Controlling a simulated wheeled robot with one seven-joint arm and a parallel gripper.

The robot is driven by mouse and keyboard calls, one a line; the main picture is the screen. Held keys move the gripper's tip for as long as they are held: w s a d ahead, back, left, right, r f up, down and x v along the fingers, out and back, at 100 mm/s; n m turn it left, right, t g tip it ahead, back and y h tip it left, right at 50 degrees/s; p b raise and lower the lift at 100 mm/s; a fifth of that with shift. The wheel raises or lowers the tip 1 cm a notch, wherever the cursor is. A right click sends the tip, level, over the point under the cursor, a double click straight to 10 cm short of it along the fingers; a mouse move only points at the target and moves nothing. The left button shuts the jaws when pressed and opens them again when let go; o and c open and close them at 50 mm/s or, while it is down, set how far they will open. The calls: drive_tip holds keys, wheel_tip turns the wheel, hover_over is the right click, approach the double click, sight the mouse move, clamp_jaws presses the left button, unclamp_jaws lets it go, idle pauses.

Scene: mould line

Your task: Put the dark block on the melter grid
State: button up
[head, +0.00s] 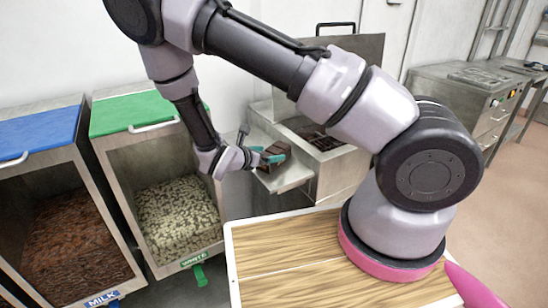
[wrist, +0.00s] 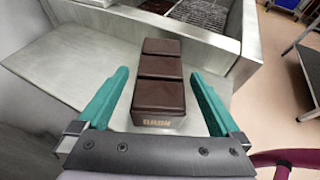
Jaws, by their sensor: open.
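The dark block (wrist: 160,92), a brown chocolate bar in three sections with lettering on its near face, lies on a metal shelf (wrist: 60,68) in front of the melter. The block also shows in the head view (head: 276,149). My gripper (wrist: 158,92) is open, with one teal finger on each side of the block's near part and small gaps between. In the head view my gripper (head: 268,158) is at the shelf. The melter (head: 340,165) is an open metal box with its lid raised. Its dark grid (wrist: 207,14) shows partly at the top of the wrist view.
A melter wall (wrist: 150,24) stands between the shelf and the grid. Bins with a green lid (head: 135,113) and a blue lid (head: 38,133) hold white and brown pieces at the left. A metal bench (head: 465,88) stands at the right.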

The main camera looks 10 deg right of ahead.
drive_tip(key=x, duration=0.4)
drive_tip(key=shift+s+f, duration=0.1)
clamp_jaws()
